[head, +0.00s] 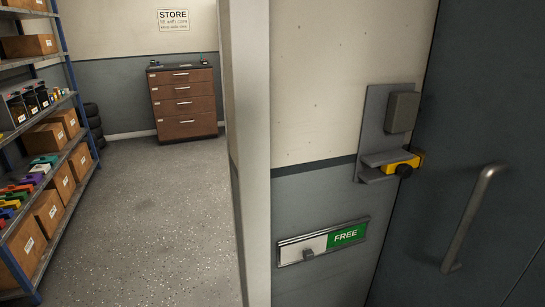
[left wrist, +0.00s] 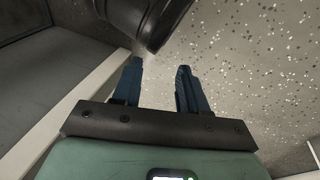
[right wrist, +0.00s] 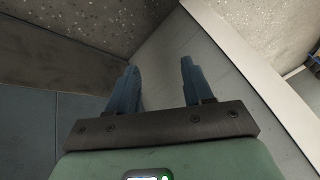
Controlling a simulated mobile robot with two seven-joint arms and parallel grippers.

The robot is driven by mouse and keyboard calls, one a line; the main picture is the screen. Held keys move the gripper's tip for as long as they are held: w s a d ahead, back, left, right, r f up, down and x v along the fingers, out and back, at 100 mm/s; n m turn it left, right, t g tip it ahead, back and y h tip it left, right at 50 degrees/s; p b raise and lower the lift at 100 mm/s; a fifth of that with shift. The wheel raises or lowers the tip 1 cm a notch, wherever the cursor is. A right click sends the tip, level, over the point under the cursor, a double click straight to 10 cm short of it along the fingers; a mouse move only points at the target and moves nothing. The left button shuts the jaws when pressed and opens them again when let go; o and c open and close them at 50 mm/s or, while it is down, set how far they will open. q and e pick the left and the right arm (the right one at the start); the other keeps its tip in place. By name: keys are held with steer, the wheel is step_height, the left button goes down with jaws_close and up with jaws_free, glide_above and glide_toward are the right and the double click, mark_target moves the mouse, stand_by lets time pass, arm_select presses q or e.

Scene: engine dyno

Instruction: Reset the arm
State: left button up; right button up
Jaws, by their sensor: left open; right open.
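Neither arm shows in the head view. My left gripper (left wrist: 157,85) is open and empty in the left wrist view, with its two blue fingers apart above a speckled floor. A dark rounded part, which I cannot identify for sure, shows just beyond its fingertips. My right gripper (right wrist: 158,82) is open and empty in the right wrist view, pointing at a grey surface beside a pale edge. No object lies between the fingers of either gripper.
A grey door with a metal handle (head: 470,218) stands at the right. A wall bracket (head: 373,130) holds a yellow-and-black piece (head: 402,165). Below is a slider sign (head: 345,236) reading FREE. Shelves (head: 64,98) line the left; a brown drawer cabinet (head: 183,105) stands at the back. The floor between is clear.

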steer(key=s+a+f+m+g, duration=0.1)
steer(key=s+f+m+g, duration=0.15)
steer(key=s+f, duration=0.55)
arm_select(q)
steer(key=s+d+r+g+p, duration=0.1)
steer(key=s+r+p, duration=0.3)
steer(key=r+p, duration=0.5)
steer(key=s+d+r+g+h+p, duration=0.1)
steer(key=s+d+r+g+p, duration=0.1)
steer(key=r+p, duration=0.8)
steer(key=shift+s+d+r+m+g, duration=0.25)
steer(key=shift+s+d+m, duration=0.2)
steer(key=shift+s, duration=0.5)
arm_select(e)
steer(key=s+a+r+n+g, duration=0.1)
steer(key=s+r, duration=0.3)
steer(key=r, duration=0.6)
steer(key=s+a+r+g+y, duration=0.1)
steer(key=s+a+r+g, duration=0.2)
steer(key=r, duration=0.8)
steer(key=shift+s+r+n+y, duration=0.15)
steer(key=shift+s+n+y, duration=0.15)
steer(key=shift+s+n, duration=0.1)
arm_select(q)
steer(key=shift+s+f, duration=0.1)
arm_select(e)
steer(key=shift+s, duration=0.1)
